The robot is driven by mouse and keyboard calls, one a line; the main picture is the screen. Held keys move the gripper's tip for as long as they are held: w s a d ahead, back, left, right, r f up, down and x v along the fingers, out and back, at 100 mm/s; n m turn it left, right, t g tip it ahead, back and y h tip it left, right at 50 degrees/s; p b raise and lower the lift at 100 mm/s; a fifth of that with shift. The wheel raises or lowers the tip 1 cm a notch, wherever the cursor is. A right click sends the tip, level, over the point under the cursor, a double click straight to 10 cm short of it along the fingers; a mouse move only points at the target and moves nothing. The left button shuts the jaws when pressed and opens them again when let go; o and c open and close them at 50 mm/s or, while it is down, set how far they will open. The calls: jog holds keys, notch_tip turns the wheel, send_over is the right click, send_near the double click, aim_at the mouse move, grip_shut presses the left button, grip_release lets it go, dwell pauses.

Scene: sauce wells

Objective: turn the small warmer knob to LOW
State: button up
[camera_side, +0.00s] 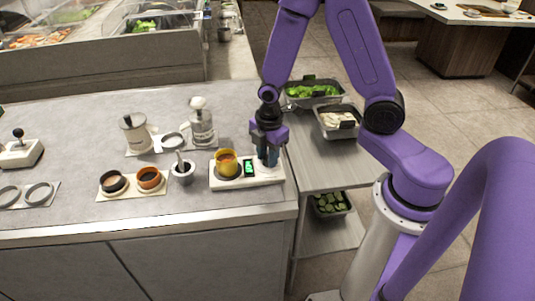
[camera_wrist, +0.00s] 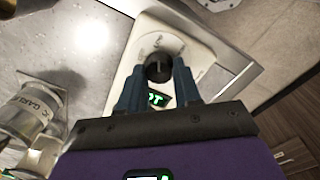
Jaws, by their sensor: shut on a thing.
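The small warmer (camera_side: 228,184) is a white base on the counter, with a yellow pot (camera_side: 226,163) at its left and a green-lit display (camera_side: 249,168) in the middle. My gripper (camera_side: 267,158) points down at its right end. In the wrist view, the black round knob (camera_wrist: 158,67) sits on the white warmer plate (camera_wrist: 132,62) between my two blue fingers, and the gripper is shut on it. Display letters (camera_wrist: 157,99) ending in "OT" show; the rest is hidden. The knob is hidden in the side view, and its pointer direction is too small to read.
Left of the warmer are a grey mortar (camera_side: 183,175), two small sauce cups on a plate (camera_side: 131,191), and two dispensers (camera_side: 201,128). Food trays (camera_side: 313,93) stand right of the counter on a side shelf. The front counter strip is clear.

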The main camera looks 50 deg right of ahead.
jog(key=shift+n, duration=0.3)
dwell(0.4)
jog(key=o, duration=1.1)
jog(key=shift+c, duration=0.2)
notch_tip(320, 180, up, 17)
jog(key=shift+s+r, duration=0.2)
jog(key=shift+s, duration=0.2)
jog(key=s+a+f+m, duration=0.1)
jog(key=s+a+m, duration=0.1)
jog(key=s, duration=0.7)
jog(key=s+a+f+m, duration=0.1)
jog(key=s+m, duration=0.1)
jog(key=s, duration=0.8)
jog(key=shift+a+f+m, duration=0.15)
jog(key=shift+a+m, duration=0.15)
jog(key=shift+a, duration=0.1)
